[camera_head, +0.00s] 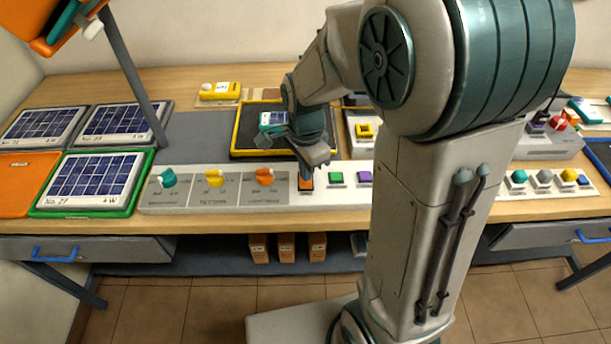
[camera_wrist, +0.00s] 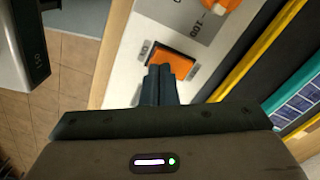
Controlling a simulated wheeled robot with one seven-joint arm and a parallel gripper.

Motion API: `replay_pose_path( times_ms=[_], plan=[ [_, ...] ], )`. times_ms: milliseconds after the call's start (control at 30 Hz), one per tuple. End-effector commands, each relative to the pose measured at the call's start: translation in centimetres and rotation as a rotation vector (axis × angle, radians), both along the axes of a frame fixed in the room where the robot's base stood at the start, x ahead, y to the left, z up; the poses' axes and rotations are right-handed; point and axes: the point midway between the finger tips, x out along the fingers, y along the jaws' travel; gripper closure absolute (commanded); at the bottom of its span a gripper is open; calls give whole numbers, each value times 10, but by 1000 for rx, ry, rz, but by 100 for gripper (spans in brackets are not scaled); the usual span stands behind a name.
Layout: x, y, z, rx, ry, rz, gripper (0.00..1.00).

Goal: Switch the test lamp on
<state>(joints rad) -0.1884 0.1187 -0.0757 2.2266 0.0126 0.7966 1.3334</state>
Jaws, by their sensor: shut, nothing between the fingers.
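My gripper (camera_head: 308,168) is shut and empty, pointing down over the front panel. In the wrist view, the closed fingertips (camera_wrist: 160,72) are at the near edge of an orange switch (camera_wrist: 178,64) in a dark frame. They cover part of it, and I cannot tell whether they touch it. In the head view this orange switch (camera_head: 306,183) sits right under the fingertips on the white panel (camera_head: 222,206). Its pressed state cannot be read. I cannot pick out which thing is the test lamp.
Left of the switch are teal (camera_head: 167,178), yellow (camera_head: 214,178) and orange (camera_head: 265,177) knobs. A green button (camera_head: 336,177) and a purple button (camera_head: 365,177) are to its right. A yellow-edged black tray (camera_head: 238,140) lies behind. My arm hides part of the bench.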

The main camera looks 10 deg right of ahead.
Motion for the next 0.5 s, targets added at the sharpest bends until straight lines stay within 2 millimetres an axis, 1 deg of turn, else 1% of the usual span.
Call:
replay_pose_path(
  times_ms=[500],
  plan=[
    [0,0,-3,0,0,0,100]
  ],
)
